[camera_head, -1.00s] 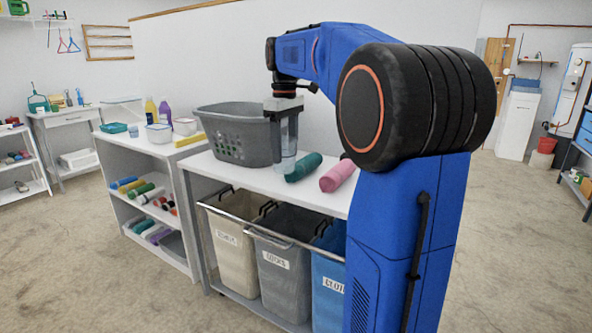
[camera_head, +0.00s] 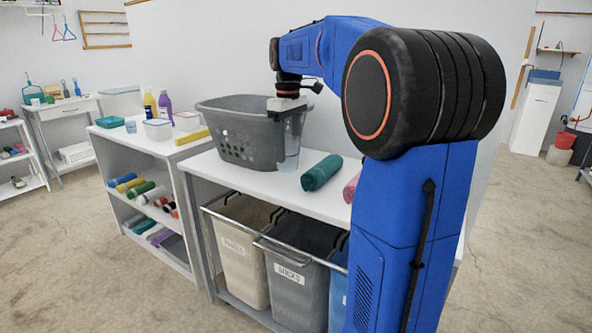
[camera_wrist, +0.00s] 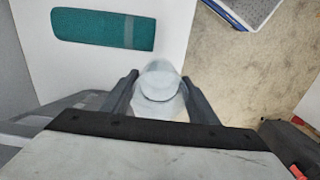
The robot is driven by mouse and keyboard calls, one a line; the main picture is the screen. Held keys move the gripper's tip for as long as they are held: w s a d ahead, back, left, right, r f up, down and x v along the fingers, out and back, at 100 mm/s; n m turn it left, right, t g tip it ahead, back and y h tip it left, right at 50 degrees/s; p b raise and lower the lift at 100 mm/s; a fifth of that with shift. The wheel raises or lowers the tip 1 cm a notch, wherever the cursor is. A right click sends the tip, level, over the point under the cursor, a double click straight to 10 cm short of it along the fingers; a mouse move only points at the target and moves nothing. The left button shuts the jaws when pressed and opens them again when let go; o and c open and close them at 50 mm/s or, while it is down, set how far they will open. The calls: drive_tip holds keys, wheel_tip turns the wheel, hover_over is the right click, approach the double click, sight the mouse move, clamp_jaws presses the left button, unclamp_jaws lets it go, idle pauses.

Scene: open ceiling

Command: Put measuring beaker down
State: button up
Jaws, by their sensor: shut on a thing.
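The measuring beaker (camera_head: 290,154) is a clear, pale cylinder, upright at the front right of the grey laundry basket on the white table (camera_head: 262,181). My gripper (camera_head: 288,135) points down and its two fingers are shut on the beaker. In the wrist view the beaker (camera_wrist: 158,88) sits between the dark fingers, with the white tabletop (camera_wrist: 110,75) beneath and around it. The beaker's base is close to the tabletop; I cannot tell whether it touches.
The grey basket (camera_head: 232,137) stands just left of and behind the gripper. A teal roll (camera_head: 321,173) lies to the right, and a pink roll (camera_head: 351,187) is partly hidden by my arm. Labelled bins (camera_head: 240,262) stand below. The table edge is near the beaker.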

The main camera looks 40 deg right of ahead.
sight(289, 170)
drive_tip(key=shift+f, duration=3.6)
drive_tip(key=shift+f, duration=0.1)
drive_tip(key=o, duration=1)
wheel_tip(289, 170, up, 12)
drive_tip(key=shift+r, duration=0.15)
